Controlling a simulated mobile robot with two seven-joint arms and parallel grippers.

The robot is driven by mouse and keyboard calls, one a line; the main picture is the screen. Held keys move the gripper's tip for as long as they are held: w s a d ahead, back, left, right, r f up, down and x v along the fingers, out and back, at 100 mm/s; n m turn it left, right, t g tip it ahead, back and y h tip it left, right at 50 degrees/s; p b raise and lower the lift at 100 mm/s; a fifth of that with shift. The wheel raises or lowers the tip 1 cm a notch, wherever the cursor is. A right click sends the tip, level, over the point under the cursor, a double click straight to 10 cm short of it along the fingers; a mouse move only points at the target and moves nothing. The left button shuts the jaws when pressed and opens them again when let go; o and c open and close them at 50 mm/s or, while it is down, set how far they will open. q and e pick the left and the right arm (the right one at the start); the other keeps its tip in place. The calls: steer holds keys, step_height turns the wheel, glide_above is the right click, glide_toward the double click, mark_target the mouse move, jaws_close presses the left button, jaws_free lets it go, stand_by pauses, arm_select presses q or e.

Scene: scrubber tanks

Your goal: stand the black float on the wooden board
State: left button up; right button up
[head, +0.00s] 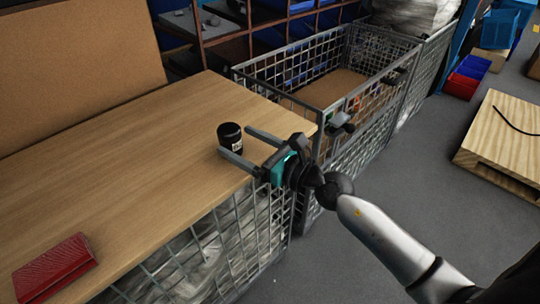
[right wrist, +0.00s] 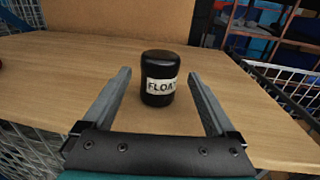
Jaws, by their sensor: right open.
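The black float (head: 231,136) is a short black cylinder with a white label, standing upright on the wooden board (head: 150,130). It also shows in the right wrist view (right wrist: 158,77), where its label reads "FLOA" with the rest turned out of sight. My right gripper (head: 234,140) is open, its two fingers pointing at the float from the board's right edge. In the right wrist view the float stands between the lines of the two fingers, near their tips, with gaps on both sides. My left gripper is in neither view.
A red box-like object (head: 54,268) lies at the board's near left. An upright brown panel (head: 75,70) stands behind the board. Wire mesh cages (head: 365,60) stand below and beyond it. A wooden pallet (head: 505,140) lies on the floor at right.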

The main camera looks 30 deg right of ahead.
steer(key=s+d+m+t+h+b, duration=0.3)
steer(key=s+d+m+h, duration=0.5)
steer(key=m, duration=0.8)
steer(key=d+f+m+g+h, duration=0.2)
steer(key=d+f+m+h, duration=0.15)
steer(key=m, duration=0.65)
steer(key=s+a+f+m+g, duration=0.4)
steer(key=s+f+m+g, duration=0.4)
steer(key=f, duration=0.4)
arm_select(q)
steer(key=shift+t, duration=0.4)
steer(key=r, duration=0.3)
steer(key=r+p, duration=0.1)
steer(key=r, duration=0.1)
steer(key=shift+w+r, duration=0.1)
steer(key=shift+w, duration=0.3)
arm_select(e)
steer(key=s+a+f+m+g+y, duration=0.3)
steer(key=s+a+f+m+g, duration=0.1)
steer(key=s+a, duration=0.3)
steer(key=shift+s+a+f+m, duration=0.3)
steer(key=shift+a+f+m, duration=0.4)
steer(key=shift+m, duration=0.1)
steer(key=shift+y, duration=0.25)
